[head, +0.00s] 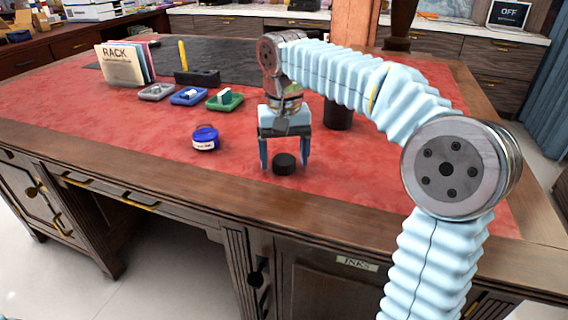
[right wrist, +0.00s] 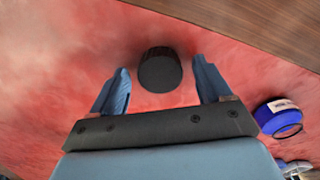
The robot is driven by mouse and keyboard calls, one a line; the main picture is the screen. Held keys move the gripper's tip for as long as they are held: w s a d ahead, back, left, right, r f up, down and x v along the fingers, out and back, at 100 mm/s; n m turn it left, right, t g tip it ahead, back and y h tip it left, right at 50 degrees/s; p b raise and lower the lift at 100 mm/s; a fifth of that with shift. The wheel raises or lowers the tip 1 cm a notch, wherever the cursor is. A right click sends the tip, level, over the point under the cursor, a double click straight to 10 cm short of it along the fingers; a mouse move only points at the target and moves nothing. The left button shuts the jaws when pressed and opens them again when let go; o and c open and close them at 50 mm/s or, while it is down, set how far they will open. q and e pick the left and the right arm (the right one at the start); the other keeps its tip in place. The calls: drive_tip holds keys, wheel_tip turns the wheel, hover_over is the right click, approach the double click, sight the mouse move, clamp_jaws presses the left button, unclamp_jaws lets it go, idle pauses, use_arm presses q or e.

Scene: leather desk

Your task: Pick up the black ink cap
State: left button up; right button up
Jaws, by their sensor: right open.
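The black ink cap (head: 284,163) lies on the red leather desktop (head: 130,128) near the front edge. In the right wrist view the cap (right wrist: 160,70) sits between the two blue fingers, with red leather showing on both sides of it. My right gripper (head: 284,168) points down and is open, its fingers either side of the cap and apart from it. The right gripper (right wrist: 162,92) holds nothing. My left gripper is in neither view.
A blue ink jar (head: 205,138) stands left of my right gripper. Grey (head: 156,92), blue (head: 189,95) and green (head: 225,99) trays lie behind it. A dark cylindrical holder (head: 339,113) stands behind right. The wooden front edge (head: 225,188) is close to the cap.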

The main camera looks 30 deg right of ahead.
drive_tip(key=c, duration=1)
drive_tip(key=shift+r, duration=0.15)
drive_tip(key=shift+c, duration=0.2)
